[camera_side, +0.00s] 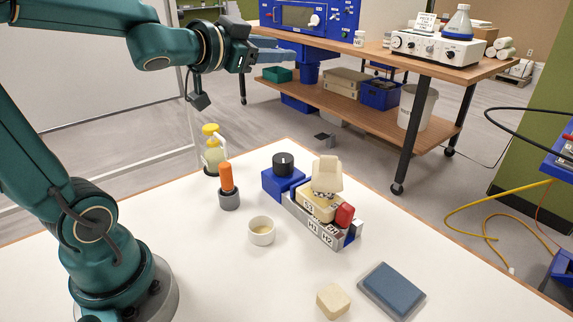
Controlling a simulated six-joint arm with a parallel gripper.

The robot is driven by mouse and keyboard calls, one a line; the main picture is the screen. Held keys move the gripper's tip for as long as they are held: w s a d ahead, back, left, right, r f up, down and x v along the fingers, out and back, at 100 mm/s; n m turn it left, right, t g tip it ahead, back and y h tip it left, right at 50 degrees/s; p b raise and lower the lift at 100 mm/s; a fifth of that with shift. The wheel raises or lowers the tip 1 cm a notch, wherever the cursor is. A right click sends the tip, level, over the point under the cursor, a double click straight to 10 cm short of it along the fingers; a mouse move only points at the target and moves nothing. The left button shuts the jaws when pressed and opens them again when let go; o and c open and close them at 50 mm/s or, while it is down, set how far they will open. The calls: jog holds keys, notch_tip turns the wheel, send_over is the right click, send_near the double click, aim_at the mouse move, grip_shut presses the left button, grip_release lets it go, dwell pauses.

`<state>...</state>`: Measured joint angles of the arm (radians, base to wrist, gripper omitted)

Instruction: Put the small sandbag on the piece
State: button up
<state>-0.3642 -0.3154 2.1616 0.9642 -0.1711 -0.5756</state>
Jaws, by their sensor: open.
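A small tan, pillow-like block (333,301), which looks like the small sandbag, lies on the white table near the front edge, left of a dark blue pad. The piece (318,204) is a tan, labelled block seated in a grey holder (306,222) with a blue end block. A pale tan, boxy thing (325,174) sits tilted on top of the piece over something grey; I cannot tell exactly what it is. My gripper (276,52) is open and empty, high above and behind the table at upper left, pointing right, well away from both.
A white cup (262,231), an orange-handled tool in a grey stand (228,188) and a yellow-topped bottle (212,149) stand left. The blue pad (391,290) lies right.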

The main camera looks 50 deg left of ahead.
jog(key=s+d+f+g+h, duration=0.1)
jog(key=s+d+f+g, duration=0.4)
jog(key=s+f, duration=0.2)
jog(key=s+d+f+n+g+h, duration=0.1)
jog(key=s+d+f+g, duration=0.4)
jog(key=s, duration=0.6)
notch_tip(320, 180, down, 2)
jog(key=shift+s+d+f+n+h, duration=0.15)
jog(key=shift+d+n+h, duration=0.15)
jog(key=shift+d+h, duration=0.45)
